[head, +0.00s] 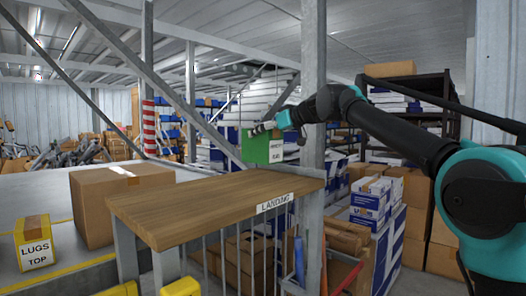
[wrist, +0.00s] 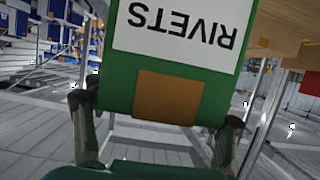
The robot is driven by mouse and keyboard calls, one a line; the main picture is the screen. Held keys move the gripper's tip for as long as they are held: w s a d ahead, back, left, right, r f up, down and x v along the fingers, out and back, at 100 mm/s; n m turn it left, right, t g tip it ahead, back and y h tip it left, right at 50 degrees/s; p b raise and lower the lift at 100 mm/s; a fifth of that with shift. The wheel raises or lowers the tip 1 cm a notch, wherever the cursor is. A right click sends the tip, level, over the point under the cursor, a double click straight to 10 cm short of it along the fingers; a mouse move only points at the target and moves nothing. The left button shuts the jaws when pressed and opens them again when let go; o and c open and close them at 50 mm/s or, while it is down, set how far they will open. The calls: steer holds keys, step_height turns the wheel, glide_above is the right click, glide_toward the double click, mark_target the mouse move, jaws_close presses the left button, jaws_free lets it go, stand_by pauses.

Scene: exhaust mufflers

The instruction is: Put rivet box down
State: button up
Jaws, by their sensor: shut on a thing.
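The rivet box is green (head: 258,148) and hangs in the air at the end of my arm in the head view, above and behind the far part of the wooden bench top (head: 215,200). In the wrist view the rivet box (wrist: 119,78) fills the upper middle, with a white label reading RIVETS upside down and an orange-brown patch. My gripper (head: 268,128) is shut on it, with a finger at each side in the wrist view (wrist: 158,112). The underside of the box is hidden from the head view. I see a gap of unclear size between box and bench top.
The bench front bears a LANDING label (head: 274,203). A cardboard box (head: 105,210) stands left of the bench, and a box marked LUGS TOP (head: 35,243) is at far left. A steel post (head: 314,100) rises beside the arm. Stacked cartons (head: 372,205) stand at right. The bench top is clear.

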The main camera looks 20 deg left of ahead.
mark_target(276, 145)
steer(key=shift+f, duration=3.05)
steer(key=o, duration=1.8)
steer(key=shift+o, duration=0.2)
steer(key=v, duration=1.2)
steer(key=shift+d, duration=0.1)
